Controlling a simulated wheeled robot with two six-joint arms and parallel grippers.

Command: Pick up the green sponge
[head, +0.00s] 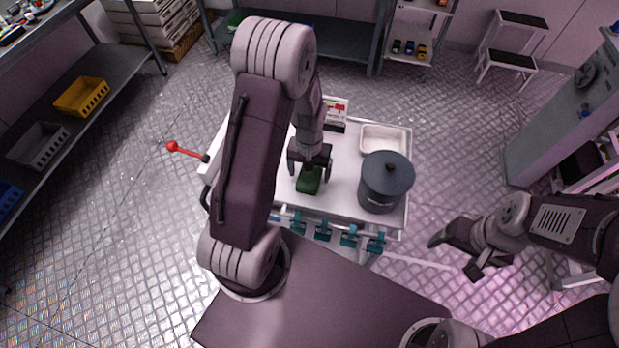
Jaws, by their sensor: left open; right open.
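The green sponge (309,181) lies on the white cart top (344,193), near its front edge. My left gripper (310,172) points down right at the sponge, with its fingers on either side of the sponge's upper part. Its jaws are open, and whether the fingers touch the sponge I cannot tell. My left arm hides the left part of the cart. My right gripper (455,257) is open and empty, off to the right of the cart above the floor.
A dark lidded pot (385,182) stands right of the sponge. A pale tray (384,139) and a red-and-white box (336,108) sit behind. Several teal clips (322,232) hang along the cart's front. A red-knobbed lever (187,151) sticks out left.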

